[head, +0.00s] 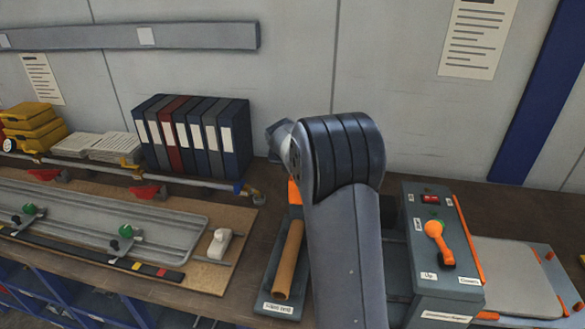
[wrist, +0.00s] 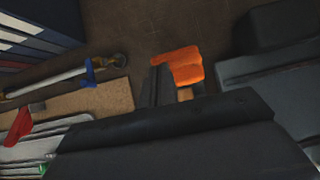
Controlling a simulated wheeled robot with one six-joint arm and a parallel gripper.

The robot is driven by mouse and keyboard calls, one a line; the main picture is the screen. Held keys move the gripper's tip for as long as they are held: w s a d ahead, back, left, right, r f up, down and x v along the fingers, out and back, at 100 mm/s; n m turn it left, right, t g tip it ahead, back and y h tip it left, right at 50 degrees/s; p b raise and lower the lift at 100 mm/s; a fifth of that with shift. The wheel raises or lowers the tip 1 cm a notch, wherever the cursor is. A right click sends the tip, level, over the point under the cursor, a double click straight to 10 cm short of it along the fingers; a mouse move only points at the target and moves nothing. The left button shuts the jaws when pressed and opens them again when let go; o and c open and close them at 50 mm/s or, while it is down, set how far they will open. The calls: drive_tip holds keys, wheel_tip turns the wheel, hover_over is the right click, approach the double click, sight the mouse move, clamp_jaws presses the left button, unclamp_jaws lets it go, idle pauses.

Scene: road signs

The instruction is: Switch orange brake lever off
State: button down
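An orange lever (head: 435,232) stands on the grey control box at the right, its dark lower end near the "Up" and "Down" style labels. A second orange piece (head: 294,191) sits at the far end of a tan cylindrical handle (head: 289,259) on a dark grey base left of my arm. I cannot tell which is the brake lever. In the wrist view an orange piece (wrist: 177,66) is just beyond my gripper (wrist: 165,88), close to its dark finger. Whether they touch is unclear. My arm hides the gripper in the head view.
The grey control box (head: 415,265) has a red switch (head: 431,198) on top. Several binders (head: 195,137) stand at the back left. A board with a metal frame (head: 110,235) fills the left. A flat grey pad (head: 515,280) lies at the right. Bare brown bench shows behind.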

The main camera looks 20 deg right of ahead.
drive_tip(key=shift+w+d+r, duration=0.15)
drive_tip(key=shift+w+d, duration=0.25)
drive_tip(key=shift+d, duration=0.1)
idle(0.4)
drive_tip(key=shift+s+a+r+b, duration=0.1)
drive_tip(key=shift+r+b, duration=0.2)
drive_tip(key=shift+r, duration=0.25)
drive_tip(key=b+v, duration=0.1)
drive_tip(key=v, duration=0.9)
drive_tip(key=shift+a+b, duration=0.2)
drive_tip(key=shift+b, duration=0.15)
drive_tip(key=p+x, duration=0.2)
drive_tip(key=x, duration=1)
